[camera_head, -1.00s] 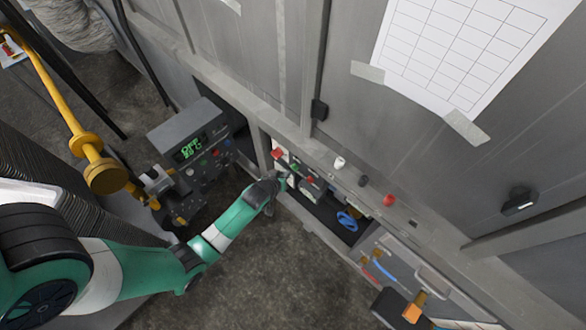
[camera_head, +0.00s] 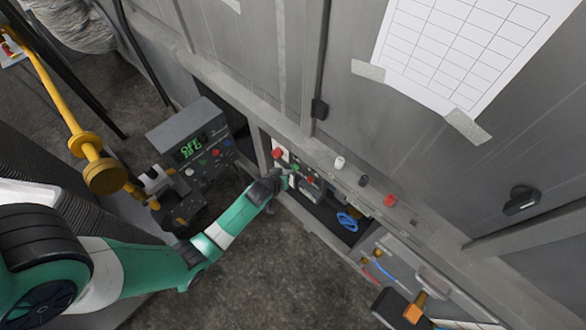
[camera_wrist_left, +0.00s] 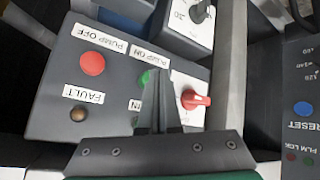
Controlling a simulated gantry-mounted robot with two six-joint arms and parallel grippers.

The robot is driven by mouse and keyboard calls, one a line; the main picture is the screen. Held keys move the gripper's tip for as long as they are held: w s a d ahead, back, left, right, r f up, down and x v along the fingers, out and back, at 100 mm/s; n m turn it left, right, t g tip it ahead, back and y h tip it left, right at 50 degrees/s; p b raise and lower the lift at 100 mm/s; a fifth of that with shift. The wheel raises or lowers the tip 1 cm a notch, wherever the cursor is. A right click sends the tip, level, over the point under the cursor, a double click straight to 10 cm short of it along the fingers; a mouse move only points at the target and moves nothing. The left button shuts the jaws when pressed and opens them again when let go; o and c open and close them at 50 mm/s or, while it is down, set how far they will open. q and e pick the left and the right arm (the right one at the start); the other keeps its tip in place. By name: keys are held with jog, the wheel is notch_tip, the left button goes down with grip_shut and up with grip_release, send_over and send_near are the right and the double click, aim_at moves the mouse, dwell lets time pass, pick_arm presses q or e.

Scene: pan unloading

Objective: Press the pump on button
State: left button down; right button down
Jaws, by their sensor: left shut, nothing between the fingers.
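The pump control box is a dark panel (camera_wrist_left: 60,85) in the left wrist view. It has a green button (camera_wrist_left: 145,77) beside the "PUMP ON" label (camera_wrist_left: 150,56) and a red button (camera_wrist_left: 92,63) beside the "PUMP OFF" label (camera_wrist_left: 99,38). My left gripper (camera_wrist_left: 157,78) is shut and empty, its fingers over the panel just right of the green button and partly covering it. I cannot tell whether they touch. In the head view my left gripper (camera_head: 284,180) is at the low cabinet opening, by the box's red button (camera_head: 277,153). My right gripper is not seen.
A red rotary switch (camera_wrist_left: 195,100) on a white plate sits close to the right of the fingers. A brown fault lamp (camera_wrist_left: 78,115) is on the panel. A blue cable loop (camera_head: 347,221) lies inside.

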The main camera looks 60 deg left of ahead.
pick_arm(q)
jog(key=shift+w+a, duration=0.15)
jog(key=shift+w, duration=0.25)
dwell(0.4)
dwell(0.4)
jog(key=shift+s+d+p, duration=0.25)
jog(key=shift+s+p, duration=0.15)
jog(key=shift+s, duration=0.45)
jog(key=shift+r, duration=0.1)
jog(key=s, duration=0.1)
jog(key=s+d+p, duration=0.1)
jog(key=s, duration=0.1)
jog(key=s+p, duration=0.1)
jog(key=shift+s+d, duration=0.35)
